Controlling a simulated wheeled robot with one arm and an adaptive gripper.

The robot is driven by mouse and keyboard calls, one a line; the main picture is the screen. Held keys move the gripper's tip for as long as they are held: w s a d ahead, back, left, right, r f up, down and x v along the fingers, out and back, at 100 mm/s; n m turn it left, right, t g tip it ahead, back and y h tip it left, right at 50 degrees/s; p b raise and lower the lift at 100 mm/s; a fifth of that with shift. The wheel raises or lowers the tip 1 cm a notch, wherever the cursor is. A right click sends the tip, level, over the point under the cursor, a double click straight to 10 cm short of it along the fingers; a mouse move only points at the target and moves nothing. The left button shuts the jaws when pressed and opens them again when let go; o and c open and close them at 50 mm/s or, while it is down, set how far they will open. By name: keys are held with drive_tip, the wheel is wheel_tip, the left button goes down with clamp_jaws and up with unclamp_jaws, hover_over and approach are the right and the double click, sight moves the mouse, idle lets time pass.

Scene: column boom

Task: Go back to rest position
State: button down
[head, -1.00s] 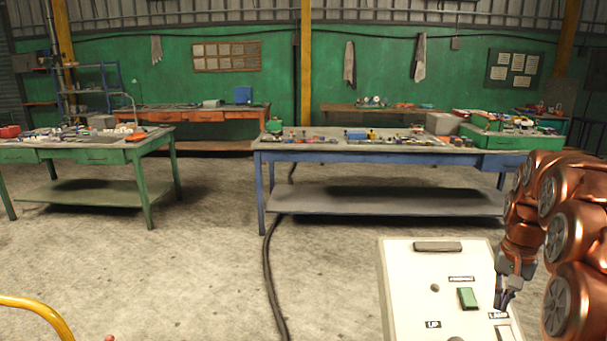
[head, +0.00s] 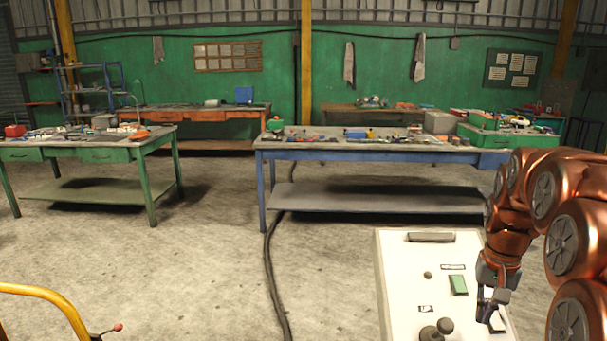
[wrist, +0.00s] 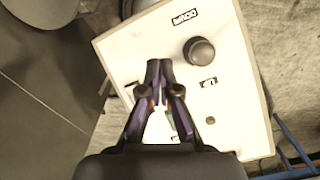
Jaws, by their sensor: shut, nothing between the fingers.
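My gripper (head: 490,316) hangs over the right part of a white control panel (head: 396,270), fingers pointing down. In the wrist view the gripper (wrist: 158,66) is shut and empty, its fingertips close together in front of the white panel (wrist: 235,110). Whether the tips touch the panel cannot be told.
A blue workbench (head: 360,155) with small items stands beyond the panel, and a green workbench (head: 100,155) stands at left. A yellow rail (head: 45,294) and a red-tipped lever (head: 117,328) are at lower left. A black cable (head: 268,260) lies on the otherwise open floor.

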drive_tip(key=s+a+f+n, duration=0.1)
drive_tip(key=s+a, duration=0.5)
drive_tip(key=s, duration=0.3)
drive_tip(key=s+a+f+n+g, duration=0.1)
drive_tip(key=s+a+n, duration=0.1)
drive_tip(key=s+a, duration=0.4)
drive_tip(key=s+a+f+n, duration=0.2)
drive_tip(key=s+a, duration=0.3)
drive_tip(key=s, duration=0.7)
drive_tip(key=shift+s+a+p, duration=0.35)
drive_tip(key=shift+a, duration=0.05)
drive_tip(key=shift+d, duration=0.1)
